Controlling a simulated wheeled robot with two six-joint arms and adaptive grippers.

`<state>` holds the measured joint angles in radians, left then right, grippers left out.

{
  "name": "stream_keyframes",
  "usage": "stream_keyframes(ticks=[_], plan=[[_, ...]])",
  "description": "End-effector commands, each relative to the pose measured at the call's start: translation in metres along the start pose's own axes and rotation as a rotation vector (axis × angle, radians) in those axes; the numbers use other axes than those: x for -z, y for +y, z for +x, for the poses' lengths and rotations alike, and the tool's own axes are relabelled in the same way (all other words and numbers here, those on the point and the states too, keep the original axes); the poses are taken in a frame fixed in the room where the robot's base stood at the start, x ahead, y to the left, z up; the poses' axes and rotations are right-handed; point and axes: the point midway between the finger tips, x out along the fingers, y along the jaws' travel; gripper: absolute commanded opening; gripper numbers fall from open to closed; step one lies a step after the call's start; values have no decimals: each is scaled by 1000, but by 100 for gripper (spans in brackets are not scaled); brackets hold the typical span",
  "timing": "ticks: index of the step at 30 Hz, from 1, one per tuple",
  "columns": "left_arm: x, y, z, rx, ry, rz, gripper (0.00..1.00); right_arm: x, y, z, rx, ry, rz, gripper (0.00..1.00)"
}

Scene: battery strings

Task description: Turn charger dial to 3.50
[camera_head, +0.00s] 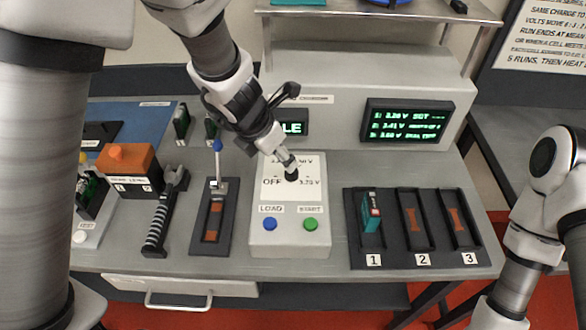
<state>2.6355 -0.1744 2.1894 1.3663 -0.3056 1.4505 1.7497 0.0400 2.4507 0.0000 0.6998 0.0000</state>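The charger dial (291,175) is a small black knob on the white panel of the charger box (290,240). "OFF" is printed to its left, a voltage label to its right, and another above it, partly hidden by my gripper. Where the knob points is too small to tell. My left gripper (287,162) reaches down from the upper left with its fingertips at the knob. Its fingers look close together, but whether they are clamped on the knob is unclear. My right arm stands at the right edge, its gripper outside the view.
The box has a blue LOAD button (270,224) and a green START button (310,224). A small display (293,128) shows "LE", partly covered. A larger readout (406,125) is lit. A numbered tray (386,262) holds a teal battery (370,213) in slot 1. A blue-handled switch (217,165) stands left.

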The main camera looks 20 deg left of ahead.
Motion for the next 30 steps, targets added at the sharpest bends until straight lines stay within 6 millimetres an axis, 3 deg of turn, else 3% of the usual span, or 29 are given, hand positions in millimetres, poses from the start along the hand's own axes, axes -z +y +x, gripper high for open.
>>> stream_keyframes(ticks=[12,22,23,27,28,30], plan=[[2,0,70,0,2,1,58,1,0,28,0,1,0,40],[1,0,79,0,1,0,58,0,0,29,0,1,0,40],[1,0,79,0,1,0,55,0,0,29,0,1,0,40],[1,0,79,0,1,0,5,1,0,29,0,1,0,40],[1,0,79,0,1,0,0,1,0,29,0,1,0,40],[1,0,78,0,1,1,0,0,0,29,0,1,0,40]])
